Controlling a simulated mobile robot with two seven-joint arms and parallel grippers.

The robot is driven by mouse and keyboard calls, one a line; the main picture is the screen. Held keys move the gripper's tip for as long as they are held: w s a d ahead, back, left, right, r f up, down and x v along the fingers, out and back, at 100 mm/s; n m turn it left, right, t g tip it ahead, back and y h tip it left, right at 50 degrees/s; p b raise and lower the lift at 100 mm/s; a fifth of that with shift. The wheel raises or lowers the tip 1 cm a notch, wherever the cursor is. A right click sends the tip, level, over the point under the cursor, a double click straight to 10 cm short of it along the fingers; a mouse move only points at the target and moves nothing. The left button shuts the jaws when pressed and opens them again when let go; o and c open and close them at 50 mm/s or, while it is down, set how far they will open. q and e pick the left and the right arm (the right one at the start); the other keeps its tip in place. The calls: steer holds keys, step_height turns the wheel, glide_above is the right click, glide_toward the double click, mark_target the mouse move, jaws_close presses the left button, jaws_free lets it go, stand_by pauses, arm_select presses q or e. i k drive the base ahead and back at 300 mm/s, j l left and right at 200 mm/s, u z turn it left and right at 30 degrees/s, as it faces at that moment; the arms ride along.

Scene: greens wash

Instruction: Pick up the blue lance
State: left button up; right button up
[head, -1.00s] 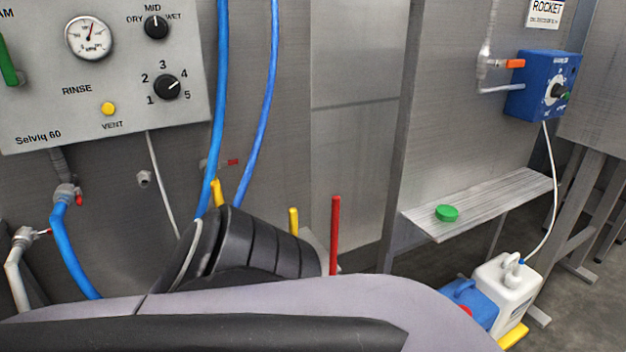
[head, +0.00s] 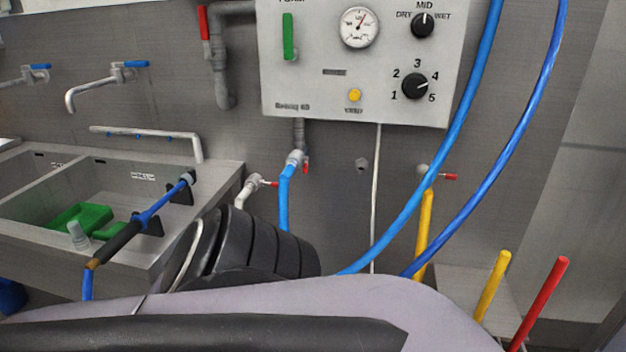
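The blue lance (head: 149,217) rests at the right end of the steel sink, in the left of the head view. It slants from a dark nozzle end at upper right to a black grip and a brass fitting at lower left. Black brackets (head: 181,192) on the sink's side sit beside it and appear to carry it. A blue hose hangs from the brass end. Neither of my grippers is in view. A large grey and black arm part of mine crosses the bottom and hides what lies behind it.
The steel sink (head: 205,172) holds a green object (head: 82,217). A control panel (head: 310,95) hangs on the wall, with blue hoses to its right. Yellow and red handles (head: 541,300) stand at lower right. Pipes and valves stick out below the panel.

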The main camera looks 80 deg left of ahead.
mark_target(137, 224)
steer(key=u, duration=3.5)
